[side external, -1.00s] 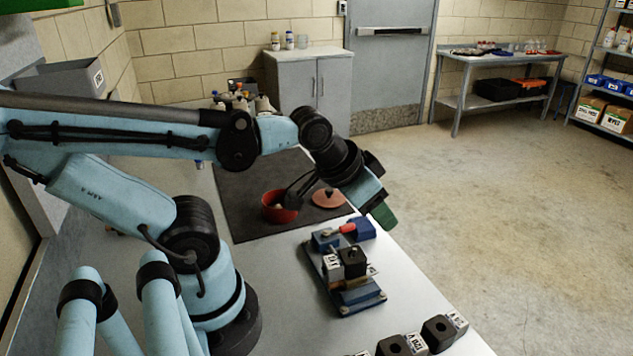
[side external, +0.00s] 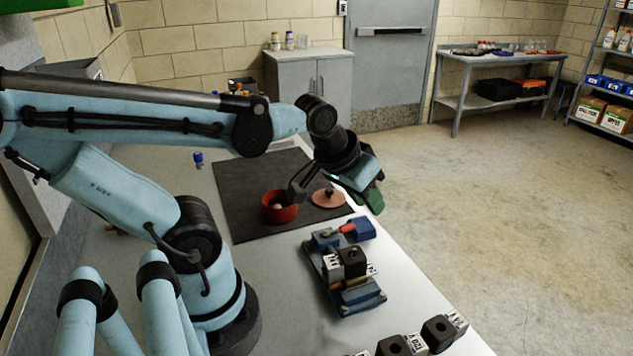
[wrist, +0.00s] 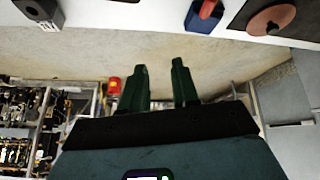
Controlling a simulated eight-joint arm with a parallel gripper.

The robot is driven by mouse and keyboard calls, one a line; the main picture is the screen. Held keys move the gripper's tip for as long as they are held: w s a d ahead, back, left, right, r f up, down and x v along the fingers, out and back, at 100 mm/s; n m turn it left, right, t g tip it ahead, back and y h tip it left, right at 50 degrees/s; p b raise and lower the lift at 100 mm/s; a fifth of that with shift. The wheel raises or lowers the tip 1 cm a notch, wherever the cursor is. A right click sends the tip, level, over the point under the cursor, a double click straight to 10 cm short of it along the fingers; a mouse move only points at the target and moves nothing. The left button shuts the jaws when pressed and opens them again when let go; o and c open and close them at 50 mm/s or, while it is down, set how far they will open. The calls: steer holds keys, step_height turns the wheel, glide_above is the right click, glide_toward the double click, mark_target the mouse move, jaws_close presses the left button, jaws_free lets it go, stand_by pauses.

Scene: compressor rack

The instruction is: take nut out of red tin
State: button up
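The red tin (side external: 280,214) stands open and upright on a dark mat (side external: 240,180). A pale, small thing, likely the nut (side external: 278,207), shows inside it; its shape is too small to make out. A reddish lid with a knob (side external: 328,199) lies on the mat to the right of the tin, and also shows at the top right of the wrist view (wrist: 271,20). My gripper (side external: 376,203) is in the air to the right of the tin and lid, apart from both. In the wrist view its two green fingers (wrist: 158,78) are spread with nothing between them.
A blue fixture with a red handle (side external: 345,268) and black blocks stands in front of the mat. More black blocks (side external: 440,332) line the table's near edge. A small blue-capped bottle (side external: 198,159) stands left of the mat. The table's right edge drops to open floor.

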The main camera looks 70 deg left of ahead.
steer(key=s+a+f+n+g, duration=0.1)
steer(key=s+a+n+g, duration=0.3)
steer(key=a+n, duration=0.75)
steer(key=s+a+f+n+g, duration=0.1)
steer(key=s+a+n+g, duration=0.3)
steer(key=a+n, duration=0.7)
steer(key=shift+n+t, duration=0.4)
steer(key=shift+n, duration=0.15)
steer(key=f, duration=0.4)
steer(key=s+f, duration=0.1)
steer(key=f, duration=0.1)
steer(key=shift+d, duration=0.35)
steer(key=shift+s+a+f, duration=0.1)
steer(key=shift+a+f, duration=0.05)
steer(key=shift+f, duration=0.65)
steer(key=shift+s+a+f, duration=0.1)
steer(key=shift+s+f, duration=0.05)
steer(key=shift+f, duration=0.7)
steer(key=shift+s+a+f, duration=0.1)
steer(key=shift+a+f, duration=0.05)
steer(key=shift+f, duration=0.65)
jaws_close()
